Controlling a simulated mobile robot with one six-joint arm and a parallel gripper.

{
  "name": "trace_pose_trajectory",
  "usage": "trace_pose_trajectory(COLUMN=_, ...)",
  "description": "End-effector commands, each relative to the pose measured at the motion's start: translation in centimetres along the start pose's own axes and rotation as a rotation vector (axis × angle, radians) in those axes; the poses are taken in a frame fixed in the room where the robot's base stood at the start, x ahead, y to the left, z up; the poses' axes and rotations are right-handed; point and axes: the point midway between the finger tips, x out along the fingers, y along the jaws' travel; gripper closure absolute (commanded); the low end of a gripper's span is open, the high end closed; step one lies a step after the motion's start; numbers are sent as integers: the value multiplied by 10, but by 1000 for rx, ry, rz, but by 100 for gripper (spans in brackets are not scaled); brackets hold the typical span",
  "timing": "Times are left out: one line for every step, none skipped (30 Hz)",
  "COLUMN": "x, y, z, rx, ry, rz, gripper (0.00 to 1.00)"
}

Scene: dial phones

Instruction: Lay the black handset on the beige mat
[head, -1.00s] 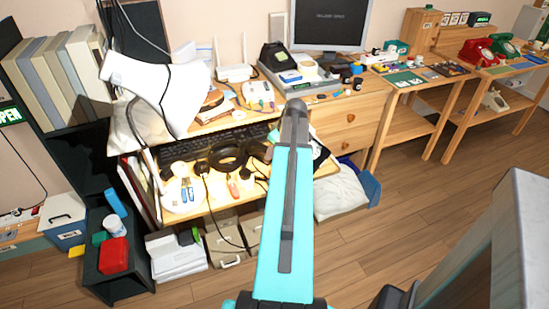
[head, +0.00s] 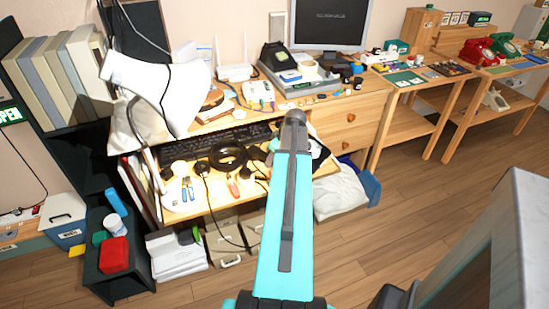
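My arm (head: 285,215) rises from the bottom middle, in front of the desk. Its far end covers part of the pull-out shelf, and my gripper cannot be made out beyond it. A black object (head: 275,55), perhaps a dial phone, stands at the back of the desk left of the monitor; I cannot tell whether a handset lies on it. A black and white item (head: 318,152) shows just right of my arm, partly hidden, and I cannot tell what it is. I cannot pick out a beige mat with certainty.
The shelf (head: 215,200) holds a keyboard, a coiled black cable and tools under a white lamp (head: 155,85). A monitor (head: 331,22) stands behind. Red (head: 475,50) and green (head: 503,44) phones are on the right table.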

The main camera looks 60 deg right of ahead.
Motion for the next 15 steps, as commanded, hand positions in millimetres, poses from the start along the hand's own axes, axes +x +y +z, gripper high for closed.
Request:
trace_pose_trajectory(x=0, y=0, z=0, rx=0, ry=0, rz=0, gripper=60)
trace_pose_trajectory(x=0, y=0, z=0, rx=0, ry=0, rz=0, gripper=56)
trace_pose_trajectory(x=0, y=0, z=0, rx=0, ry=0, rz=0, gripper=56)
trace_pose_trajectory(x=0, y=0, z=0, rx=0, ry=0, rz=0, gripper=56)
trace_pose_trajectory(x=0, y=0, z=0, rx=0, ry=0, rz=0, gripper=56)
trace_pose_trajectory(x=0, y=0, z=0, rx=0, ry=0, rz=0, gripper=56)
trace_pose_trajectory(x=0, y=0, z=0, rx=0, ry=0, rz=0, gripper=56)
trace_pose_trajectory(x=0, y=0, z=0, rx=1, ry=0, rz=0, gripper=56)
trace_pose_trajectory(x=0, y=0, z=0, rx=1, ry=0, rz=0, gripper=56)
trace_pose_trajectory(x=-1, y=0, z=0, rx=1, ry=0, rz=0, gripper=56)
trace_pose_trajectory(x=-1, y=0, z=0, rx=1, ry=0, rz=0, gripper=56)
trace_pose_trajectory(x=-1, y=0, z=0, rx=1, ry=0, rz=0, gripper=56)
trace_pose_trajectory(x=-2, y=0, z=0, rx=1, ry=0, rz=0, gripper=56)
trace_pose_trajectory(x=-3, y=0, z=-1, rx=1, ry=0, rz=0, gripper=56)
trace_pose_trajectory(x=-4, y=0, z=-1, rx=1, ry=0, rz=1, gripper=56)
